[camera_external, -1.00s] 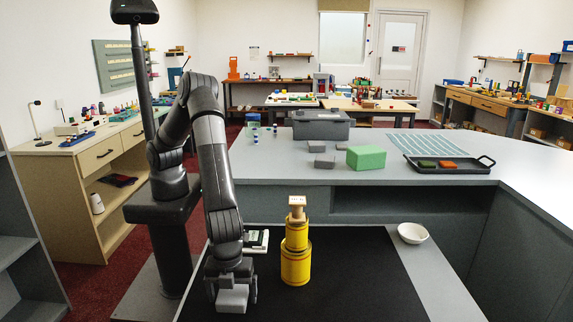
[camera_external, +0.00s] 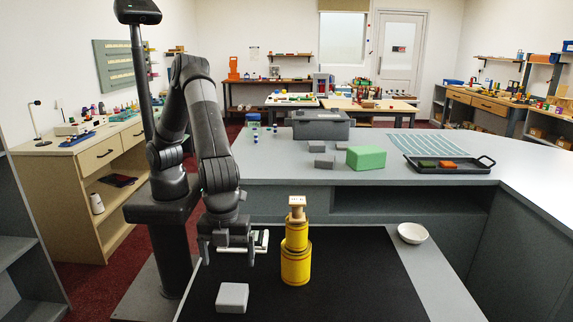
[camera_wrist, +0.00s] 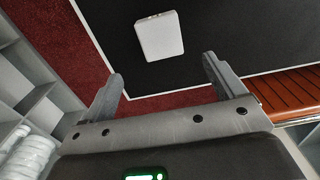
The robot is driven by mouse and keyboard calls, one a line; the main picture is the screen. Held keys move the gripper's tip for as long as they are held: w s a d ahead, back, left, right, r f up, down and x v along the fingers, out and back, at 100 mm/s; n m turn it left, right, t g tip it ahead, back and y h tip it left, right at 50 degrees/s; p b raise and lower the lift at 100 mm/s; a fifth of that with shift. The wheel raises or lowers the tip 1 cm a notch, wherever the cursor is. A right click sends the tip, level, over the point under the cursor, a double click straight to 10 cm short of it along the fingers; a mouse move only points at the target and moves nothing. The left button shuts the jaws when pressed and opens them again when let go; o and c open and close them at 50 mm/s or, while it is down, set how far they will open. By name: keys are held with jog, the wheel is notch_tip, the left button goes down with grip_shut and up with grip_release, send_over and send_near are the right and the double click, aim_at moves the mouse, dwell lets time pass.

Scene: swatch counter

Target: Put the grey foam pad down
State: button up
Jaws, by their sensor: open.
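The grey foam pad (camera_external: 232,297) lies flat on the black mat (camera_external: 340,290), near the mat's front left part. In the wrist view the pad (camera_wrist: 159,36) shows as a pale block on the black surface, beyond the fingertips and touching neither. My gripper (camera_external: 228,260) is open and empty, raised above and behind the pad in the outside view. Its two fingers (camera_wrist: 160,75) stand wide apart in the wrist view.
A yellow stacked cylinder (camera_external: 296,262) with a wooden top stands right of my gripper. A white-edged item (camera_external: 262,241) lies just behind the gripper. A white bowl (camera_external: 412,233) stands at the right. The mat's front middle and right are clear.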

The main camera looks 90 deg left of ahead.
jog(key=w+a+r+n+t, duration=0.1)
jog(key=a+r+n, duration=0.3)
jog(key=a, duration=0.5)
jog(key=w+a+r+n+t, duration=0.1)
jog(key=a+r, duration=0.6)
jog(key=a, duration=0.3)
jog(key=w+a+r+n+t, duration=0.1)
jog(key=w+a+r+n, duration=0.15)
jog(key=a+r, duration=0.45)
jog(key=s+a+n+t, duration=0.1)
jog(key=s+a+n, duration=0.4)
jog(key=s+a, duration=0.3)
jog(key=s+a+n+t, duration=0.1)
jog(key=s+a+n, duration=0.4)
jog(key=a, duration=1.2)
jog(key=s, duration=0.3)
jog(key=shift+s+r+t, duration=0.25)
jog(key=shift+t, duration=0.05)
jog(key=shift+o, duration=0.5)
jog(key=shift+n, duration=0.25)
